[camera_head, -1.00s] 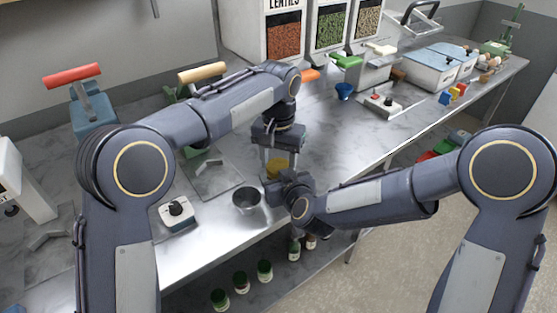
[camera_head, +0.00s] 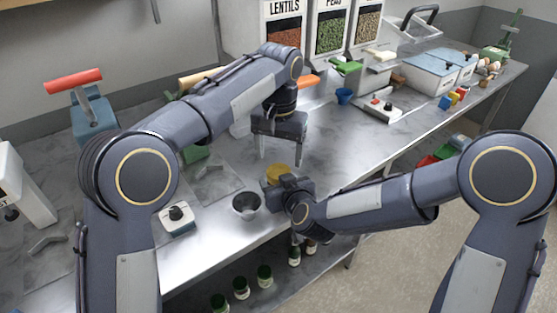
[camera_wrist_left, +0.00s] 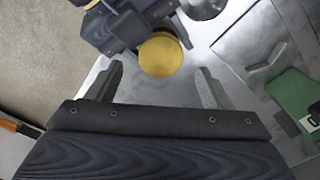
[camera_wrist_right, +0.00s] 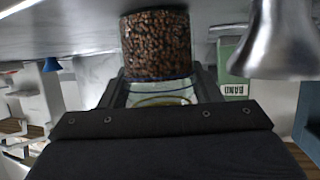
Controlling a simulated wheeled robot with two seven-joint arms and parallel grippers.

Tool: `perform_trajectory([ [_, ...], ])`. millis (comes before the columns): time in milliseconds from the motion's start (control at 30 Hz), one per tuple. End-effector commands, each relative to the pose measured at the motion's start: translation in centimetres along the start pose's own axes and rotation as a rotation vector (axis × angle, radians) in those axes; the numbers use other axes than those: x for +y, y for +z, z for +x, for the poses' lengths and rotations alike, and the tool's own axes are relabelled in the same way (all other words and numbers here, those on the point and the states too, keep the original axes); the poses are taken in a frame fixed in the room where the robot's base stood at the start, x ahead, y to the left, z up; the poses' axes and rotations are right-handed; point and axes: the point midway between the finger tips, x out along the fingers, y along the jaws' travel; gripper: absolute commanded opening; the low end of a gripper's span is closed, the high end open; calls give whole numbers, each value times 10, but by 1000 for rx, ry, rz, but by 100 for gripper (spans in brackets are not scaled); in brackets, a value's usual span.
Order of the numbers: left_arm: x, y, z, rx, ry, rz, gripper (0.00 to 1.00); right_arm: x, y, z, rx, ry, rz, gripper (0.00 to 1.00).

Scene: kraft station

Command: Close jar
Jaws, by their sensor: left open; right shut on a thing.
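A glass jar (camera_wrist_right: 157,45) filled with brown beans stands on the metal worktop and appears upside down in the right wrist view. A round yellow lid (camera_head: 279,173) sits on top of it. The lid also shows from above in the left wrist view (camera_wrist_left: 160,55); whether it is fully seated cannot be told. My right gripper (camera_wrist_right: 160,88) is shut on the jar from the side, and its fingers are largely hidden in the head view. My left gripper (camera_head: 281,155) is open and empty, pointing down above the lid, with a gap between them.
A metal bowl (camera_head: 247,204) stands close to the jar, near the worktop's front edge. A small white device (camera_head: 179,220) with a black knob is left of it. A blue cup (camera_head: 344,95) and a switch box (camera_head: 382,112) stand farther back right.

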Motion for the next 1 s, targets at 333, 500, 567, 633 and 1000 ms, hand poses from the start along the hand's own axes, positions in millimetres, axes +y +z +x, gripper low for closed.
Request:
perform_trajectory([
  [333, -1, 0, -2, -1, -2, -7, 63, 0, 0, 0, 1, 1, 0, 0],
  [500, -1, -1, -5, 0, -3, -147, 61, 0, 0, 0, 1, 1, 0, 0],
  [567, -1, -1, -8, 1, -3, -252, 61, 0, 0, 0, 1, 1, 0, 0],
  [633, 0, -2, -12, 1, -2, -401, 61, 0, 0, 0, 1, 1, 0, 0],
  [1000, -1, -2, -30, 0, -1, -1168, 61, 0, 0, 0, 1, 1, 0, 0],
])
